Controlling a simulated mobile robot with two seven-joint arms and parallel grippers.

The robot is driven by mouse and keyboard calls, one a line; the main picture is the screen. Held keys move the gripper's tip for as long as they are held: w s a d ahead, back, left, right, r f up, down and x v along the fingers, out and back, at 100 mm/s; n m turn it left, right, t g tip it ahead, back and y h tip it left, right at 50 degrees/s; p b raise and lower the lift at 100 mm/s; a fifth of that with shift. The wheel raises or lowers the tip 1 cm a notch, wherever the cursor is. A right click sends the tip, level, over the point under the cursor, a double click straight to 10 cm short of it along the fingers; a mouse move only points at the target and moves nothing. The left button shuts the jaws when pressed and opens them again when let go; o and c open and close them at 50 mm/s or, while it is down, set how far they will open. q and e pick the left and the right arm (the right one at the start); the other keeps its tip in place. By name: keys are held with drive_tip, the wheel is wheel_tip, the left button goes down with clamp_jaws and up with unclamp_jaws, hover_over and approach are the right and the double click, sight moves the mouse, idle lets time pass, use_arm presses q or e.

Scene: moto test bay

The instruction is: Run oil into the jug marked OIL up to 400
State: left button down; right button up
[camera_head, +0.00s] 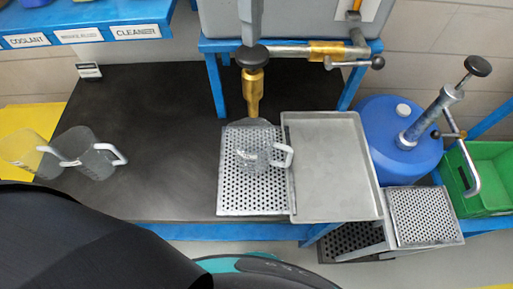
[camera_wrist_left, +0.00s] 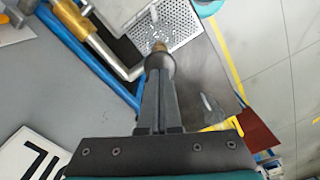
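A clear jug (camera_head: 258,154) with a pale handle stands on the perforated drip plate (camera_head: 232,196), under a brass tap (camera_head: 253,91). Its marking and level cannot be read, and no oil can be made out in it. The tap has a round black knob (camera_head: 252,57), which also shows in the left wrist view (camera_wrist_left: 160,62). My left gripper (camera_head: 250,43) comes down from above; its fingers (camera_wrist_left: 161,82) are together, with the tips at the knob's top. Contact cannot be told for sure. My right gripper is out of view.
Two clear jugs (camera_head: 91,159) (camera_head: 25,150) stand at the left. A bare metal tray (camera_head: 330,165) lies right of the drip plate. A blue drum (camera_head: 382,130) with a pump (camera_head: 435,115) and a green crate (camera_head: 490,165) stand further right. The dark mat (camera_head: 150,105) is mostly clear.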

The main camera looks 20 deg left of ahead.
use_arm(q)
drive_tip(key=shift+f, duration=0.15)
drive_tip(key=shift+f+b, duration=1.3)
drive_tip(key=shift+b, duration=0.05)
idle(6.5)
